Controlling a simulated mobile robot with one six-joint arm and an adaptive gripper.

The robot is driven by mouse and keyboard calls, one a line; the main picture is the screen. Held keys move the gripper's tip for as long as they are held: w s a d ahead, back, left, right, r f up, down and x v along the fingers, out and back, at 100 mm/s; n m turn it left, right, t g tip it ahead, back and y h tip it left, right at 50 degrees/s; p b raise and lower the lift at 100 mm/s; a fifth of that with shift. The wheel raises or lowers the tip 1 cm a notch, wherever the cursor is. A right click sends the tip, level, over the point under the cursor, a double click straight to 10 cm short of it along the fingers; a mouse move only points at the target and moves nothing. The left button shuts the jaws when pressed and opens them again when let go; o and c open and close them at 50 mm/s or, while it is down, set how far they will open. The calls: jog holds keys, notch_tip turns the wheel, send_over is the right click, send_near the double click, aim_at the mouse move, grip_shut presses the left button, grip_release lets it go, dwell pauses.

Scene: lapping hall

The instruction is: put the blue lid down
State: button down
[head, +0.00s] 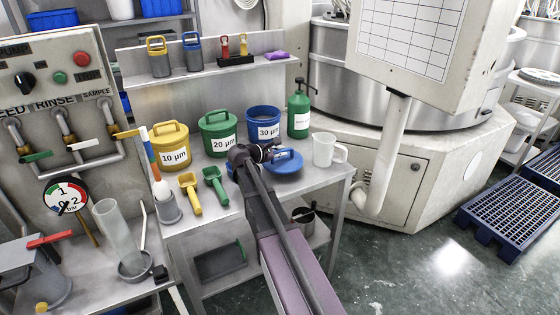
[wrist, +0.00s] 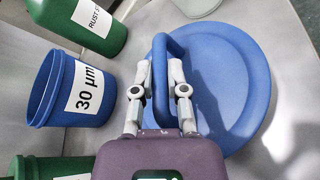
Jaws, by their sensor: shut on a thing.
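The blue lid (head: 290,166) is a round disc with an arched handle, low over the steel bench in front of the blue tub. In the wrist view the lid (wrist: 235,75) fills the right half. My gripper (wrist: 160,75) is shut on the lid's handle, one finger on each side. In the head view my gripper (head: 262,153) covers the lid's left part. I cannot tell whether the lid touches the bench. The blue 30 µm tub (head: 264,117) stands open behind it and also shows in the wrist view (wrist: 72,90).
The yellow tub (head: 171,150) and green tub (head: 218,135) stand lidded to the left. A green bottle (head: 299,114) is behind the lid and a white jug (head: 325,150) to its right. Yellow (head: 189,190) and green (head: 214,184) scoops lie at the left front of the bench (head: 335,180).

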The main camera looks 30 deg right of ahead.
aim_at(285, 158)
jog(key=shift+f+b, duration=1.4)
jog(key=shift+f, duration=0.25)
jog(key=shift+f, duration=0.1)
jog(key=c, duration=0.7)
grip_release()
jog(key=shift+o, duration=0.2)
jog(key=shift+a+r, duration=0.15)
jog(key=shift+r, duration=0.1)
jog(key=p+v, duration=0.4)
jog(key=v, duration=0.7)
jog(key=shift+s+a+r, duration=0.1)
jog(key=shift+s+a, duration=0.1)
jog(key=shift+a, duration=0.15)
